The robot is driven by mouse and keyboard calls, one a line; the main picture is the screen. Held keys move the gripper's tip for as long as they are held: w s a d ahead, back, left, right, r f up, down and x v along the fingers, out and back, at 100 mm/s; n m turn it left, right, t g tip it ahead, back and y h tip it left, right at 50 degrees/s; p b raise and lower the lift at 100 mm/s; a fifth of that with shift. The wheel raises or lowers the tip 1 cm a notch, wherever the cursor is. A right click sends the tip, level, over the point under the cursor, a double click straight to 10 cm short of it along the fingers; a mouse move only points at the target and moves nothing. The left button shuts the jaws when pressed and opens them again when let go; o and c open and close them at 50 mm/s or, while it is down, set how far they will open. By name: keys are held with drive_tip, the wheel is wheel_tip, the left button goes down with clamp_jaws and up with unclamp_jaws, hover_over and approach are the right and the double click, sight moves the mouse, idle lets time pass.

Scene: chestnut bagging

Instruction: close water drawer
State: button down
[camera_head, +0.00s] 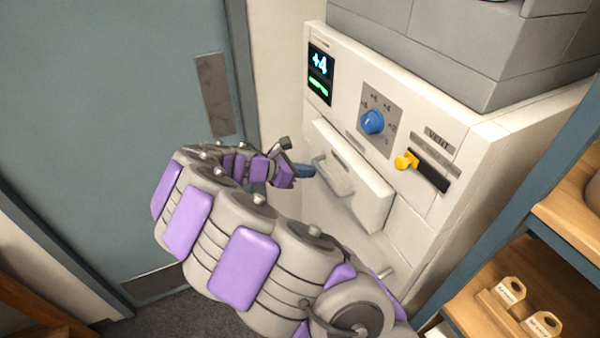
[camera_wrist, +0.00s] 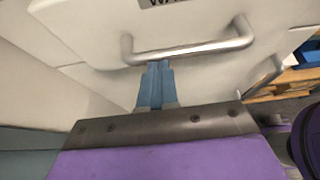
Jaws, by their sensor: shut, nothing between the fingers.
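The water drawer (camera_head: 367,190) is a white front on the white machine, with a grey bar handle (camera_head: 334,177). In the head view the drawer front stands out from the machine's face, so it is partly open. The wrist view shows the drawer front (camera_wrist: 100,25) close ahead, with the handle (camera_wrist: 190,52) across it and a partly cut-off label above. My gripper (camera_head: 308,171) is shut and empty at the handle's left end. In the wrist view its blue fingertips (camera_wrist: 158,68) reach the handle bar; whether they touch it I cannot tell.
The machine has a display (camera_head: 320,73), a blue knob (camera_head: 372,121) and a yellow vent slider (camera_head: 405,161). Wooden shelves (camera_head: 570,215) with labelled blocks stand at the right. A grey-blue door (camera_head: 110,120) is at the left. My arm hides part of the machine's lower front.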

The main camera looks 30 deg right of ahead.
sight(332, 166)
drive_tip(key=shift+a, duration=0.1)
drive_tip(key=d+p, duration=0.2)
drive_tip(key=d, duration=0.3)
drive_tip(key=shift+d+r+p, duration=0.15)
drive_tip(key=shift+d+p, duration=0.05)
drive_tip(key=shift+p, duration=0.15)
drive_tip(key=shift+a, duration=0.1)
drive_tip(key=shift+a, duration=0.15)
drive_tip(key=f+p+v, duration=0.1)
drive_tip(key=p+v, duration=0.2)
drive_tip(key=v, duration=0.9)
drive_tip(key=shift+a+r+p, duration=0.25)
drive_tip(key=shift+a+p, duration=0.1)
drive_tip(key=shift+a, duration=0.2)
